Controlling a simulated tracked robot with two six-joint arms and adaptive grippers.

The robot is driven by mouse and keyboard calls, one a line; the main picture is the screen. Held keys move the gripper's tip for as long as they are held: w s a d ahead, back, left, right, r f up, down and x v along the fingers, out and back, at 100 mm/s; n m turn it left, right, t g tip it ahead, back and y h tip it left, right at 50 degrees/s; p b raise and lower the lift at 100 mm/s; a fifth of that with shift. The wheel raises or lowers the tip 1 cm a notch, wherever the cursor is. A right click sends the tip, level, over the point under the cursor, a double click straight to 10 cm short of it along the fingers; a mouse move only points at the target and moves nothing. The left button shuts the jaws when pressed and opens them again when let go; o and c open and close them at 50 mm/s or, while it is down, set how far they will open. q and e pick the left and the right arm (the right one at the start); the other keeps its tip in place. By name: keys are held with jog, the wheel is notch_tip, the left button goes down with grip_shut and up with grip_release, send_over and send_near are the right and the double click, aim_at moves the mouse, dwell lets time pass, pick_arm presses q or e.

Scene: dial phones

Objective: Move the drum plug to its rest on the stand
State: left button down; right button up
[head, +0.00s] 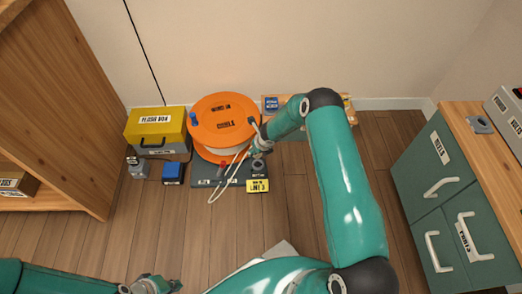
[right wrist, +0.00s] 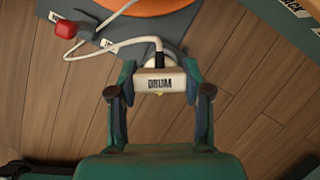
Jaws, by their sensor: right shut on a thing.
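The drum plug (right wrist: 158,82) is a pale block marked DRUM in the right wrist view. My right gripper (right wrist: 160,74) is shut on it, one finger on each side. A white cable (right wrist: 112,43) runs by the plug. A round pale part, not clearly seen, lies just beyond the plug; I cannot tell if they touch. In the head view my right gripper (head: 261,150) is beside the orange drum (head: 225,122), above the dark grey stand base (head: 232,180); the plug is hard to make out there. My left gripper (head: 153,284) is at the bottom edge, its fingers unclear.
A yellow flash box (head: 155,125) stands left of the drum, with a blue block (head: 173,172) in front. A yellow LINE 3 label (head: 258,186) is at the base's front. A red part (right wrist: 66,29) lies by the cable. Green drawers (head: 445,190) stand right. Floor between is clear.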

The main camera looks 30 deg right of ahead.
jog(key=shift+s+d+f, duration=0.1)
jog(key=shift+s+f, duration=0.05)
jog(key=shift+f, duration=0.15)
notch_tip(320, 180, down, 5)
jog(key=b, duration=0.4)
jog(key=shift+b, duration=0.4)
jog(key=shift+f, duration=0.1)
jog(key=shift+p, duration=0.35)
jog(key=shift+f+b, duration=0.6)
dwell(0.7)
jog(key=o, duration=1.2)
jog(key=shift+c, duration=1.3)
